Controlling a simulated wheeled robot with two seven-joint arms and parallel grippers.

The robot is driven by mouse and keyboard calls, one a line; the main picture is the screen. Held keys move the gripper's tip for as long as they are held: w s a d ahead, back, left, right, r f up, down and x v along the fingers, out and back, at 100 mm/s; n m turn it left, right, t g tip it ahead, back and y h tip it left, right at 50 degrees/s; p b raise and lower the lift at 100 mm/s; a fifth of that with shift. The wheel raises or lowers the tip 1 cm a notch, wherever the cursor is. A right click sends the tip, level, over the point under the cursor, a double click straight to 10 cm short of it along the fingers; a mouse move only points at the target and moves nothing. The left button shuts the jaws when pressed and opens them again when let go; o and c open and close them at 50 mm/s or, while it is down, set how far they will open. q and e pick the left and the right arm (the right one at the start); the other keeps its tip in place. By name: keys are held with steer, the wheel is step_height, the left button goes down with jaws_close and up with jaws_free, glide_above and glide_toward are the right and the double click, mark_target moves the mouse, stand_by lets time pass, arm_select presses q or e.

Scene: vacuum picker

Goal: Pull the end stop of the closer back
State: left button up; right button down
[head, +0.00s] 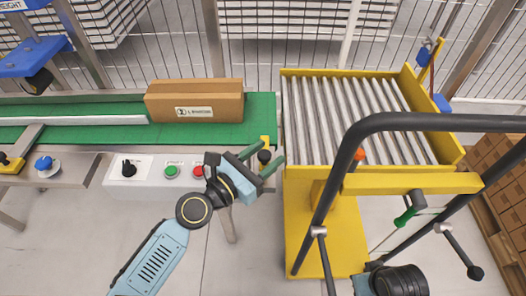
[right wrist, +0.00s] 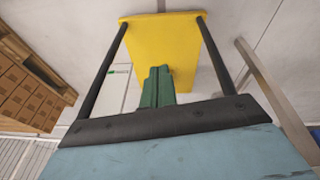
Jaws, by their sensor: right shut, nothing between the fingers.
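The end stop (head: 265,141) is a small yellow piece at the right end of the green conveyor belt, with a round black knob (head: 264,156) on it. My left gripper (head: 257,160) is at this corner with its two green fingers apart, one on each side of the knob. Whether the fingers touch the knob cannot be told. A brown carton (head: 195,101) with a white label lies on the belt, left of the stop. My right gripper shows in the right wrist view (right wrist: 157,86), its green fingers together and empty, in front of a yellow plate (right wrist: 165,45).
A yellow cart with a roller top (head: 350,120) stands right of the conveyor, with a dark tubular handle (head: 430,122). A control panel (head: 150,168) with a black knob and green and red buttons is below the belt. Stacked cartons (head: 505,185) stand far right.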

arm_select(q)
steer(key=shift+w, duration=0.1)
steer(key=v, duration=0.6)
steer(key=shift+a, duration=0.1)
steer(key=b+v, duration=0.2)
steer(key=v, duration=0.5)
arm_select(e)
step_height(320, 180, up, 6)
steer(key=a, duration=0.2)
